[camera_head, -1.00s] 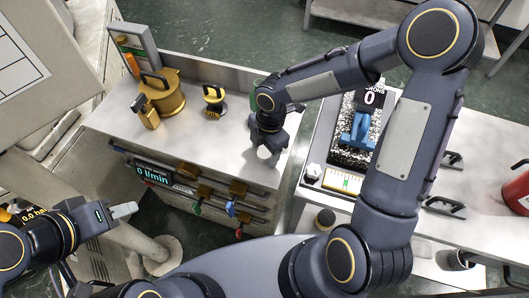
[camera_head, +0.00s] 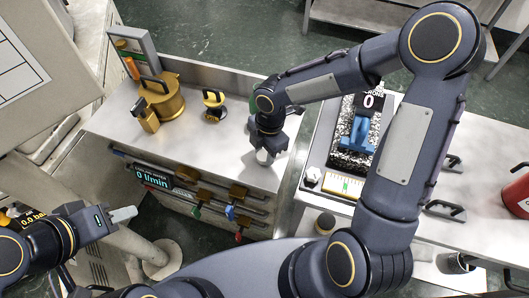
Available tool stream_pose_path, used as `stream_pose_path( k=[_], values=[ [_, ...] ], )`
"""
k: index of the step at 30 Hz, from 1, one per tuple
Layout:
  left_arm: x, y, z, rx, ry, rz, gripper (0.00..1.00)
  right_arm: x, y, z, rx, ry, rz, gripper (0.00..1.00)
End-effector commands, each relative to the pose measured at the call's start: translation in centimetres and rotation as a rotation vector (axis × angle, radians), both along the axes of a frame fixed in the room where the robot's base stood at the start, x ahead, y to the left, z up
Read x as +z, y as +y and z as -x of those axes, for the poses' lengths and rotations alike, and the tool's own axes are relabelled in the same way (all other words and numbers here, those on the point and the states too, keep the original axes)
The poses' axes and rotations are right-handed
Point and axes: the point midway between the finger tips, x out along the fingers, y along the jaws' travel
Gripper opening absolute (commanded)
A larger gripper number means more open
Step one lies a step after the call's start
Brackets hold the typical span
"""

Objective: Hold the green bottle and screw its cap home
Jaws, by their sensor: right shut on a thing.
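A sliver of green (camera_head: 252,104), probably the green bottle, shows beside my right wrist on the left bench; the forearm and wrist hide the rest. My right gripper (camera_head: 264,157) points down at the bench near its front right corner, in front of the green sliver and apart from it. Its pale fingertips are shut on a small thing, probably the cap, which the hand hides. My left gripper (camera_head: 123,214) is at the lower left, off the bench's front and far from the bottle. Its pale fingers are seen edge-on, so their gap cannot be told.
The left bench (camera_head: 205,150) carries a gold pot (camera_head: 162,98) and a gold-and-black knobbed piece (camera_head: 214,104). Levers and a flow display (camera_head: 153,177) line its front. The right bench holds a blue piece on a speckled plate (camera_head: 352,158) and a red container (camera_head: 518,195).

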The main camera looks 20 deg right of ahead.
Motion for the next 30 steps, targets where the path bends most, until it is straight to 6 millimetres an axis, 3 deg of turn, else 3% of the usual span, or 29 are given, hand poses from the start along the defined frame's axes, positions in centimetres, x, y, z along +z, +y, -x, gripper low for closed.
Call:
stream_pose_path(
  k=[5, 13, 21, 30],
  values=[
    [0.3, 0.0, 0.0, 0.000, 0.000, 0.000, 0.36, 2.6, 0.0, -0.1, 0.000, -0.004, 0.000, 0.15],
    [0.7, 0.0, 0.0, 0.000, 0.000, 0.000, 0.36, 8.8, -1.1, 4.9, -0.002, -0.010, 0.003, 0.15],
    [0.7, 0.0, 0.0, 0.000, 0.000, 0.000, 0.36, 11.3, -2.2, 11.1, -0.001, -0.005, 0.004, 0.15],
    [0.9, 0.0, 0.0, 0.000, 0.000, 0.000, 0.36, 12.3, -2.6, 13.7, -0.001, 0.000, 0.001, 0.15]
  ],
)
